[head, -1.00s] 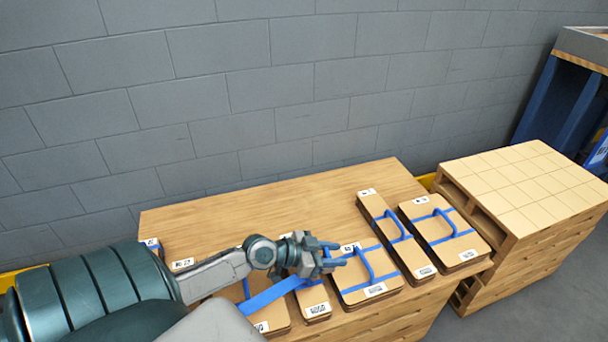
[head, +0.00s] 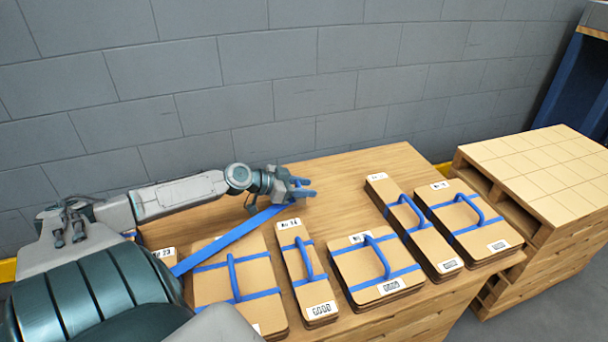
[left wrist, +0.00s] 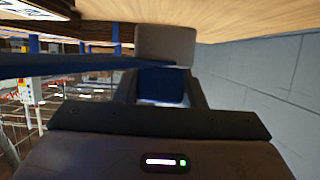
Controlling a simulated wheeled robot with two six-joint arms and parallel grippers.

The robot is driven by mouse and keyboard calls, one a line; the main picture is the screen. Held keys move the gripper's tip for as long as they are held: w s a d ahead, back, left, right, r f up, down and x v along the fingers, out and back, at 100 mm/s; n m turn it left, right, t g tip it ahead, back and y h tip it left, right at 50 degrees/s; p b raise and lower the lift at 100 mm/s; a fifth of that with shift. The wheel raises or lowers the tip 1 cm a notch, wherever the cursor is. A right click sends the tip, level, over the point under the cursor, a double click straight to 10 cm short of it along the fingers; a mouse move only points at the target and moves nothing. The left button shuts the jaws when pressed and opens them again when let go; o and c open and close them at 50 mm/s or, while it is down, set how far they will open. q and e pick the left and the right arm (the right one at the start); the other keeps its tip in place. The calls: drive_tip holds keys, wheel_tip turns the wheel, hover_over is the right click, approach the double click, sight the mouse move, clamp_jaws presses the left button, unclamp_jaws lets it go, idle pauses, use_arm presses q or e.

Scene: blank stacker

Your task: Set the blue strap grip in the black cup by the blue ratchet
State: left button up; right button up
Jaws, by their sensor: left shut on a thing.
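My left gripper (head: 300,188) is above the back part of the wooden table (head: 335,165), shut on the blue strap grip. A flat blue strap (head: 228,238) runs from the gripper down to the left, over the bundles, toward the table's left side. In the left wrist view the strap (left wrist: 70,66) comes in from the left edge, and a blue piece (left wrist: 160,86) shows at the jaws. The strap's far end is hidden behind my arm. I see no black cup and no blue ratchet. My right gripper is not in view.
Several flat cardboard bundles with blue straps and raised handles, such as one bundle (head: 355,262), stand along the table front. A pallet stack (head: 540,170) stands to the right. A grey block wall (head: 330,70) rises behind. The table's back strip is clear.

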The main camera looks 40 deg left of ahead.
sight(304, 200)
use_arm(q)
drive_tip(key=shift+f+b, duration=0.75)
drive_tip(key=shift+f, duration=1.45)
drive_tip(key=shift+f, duration=0.15)
drive_tip(key=o, duration=1.1)
drive_tip(key=shift+c, duration=0.2)
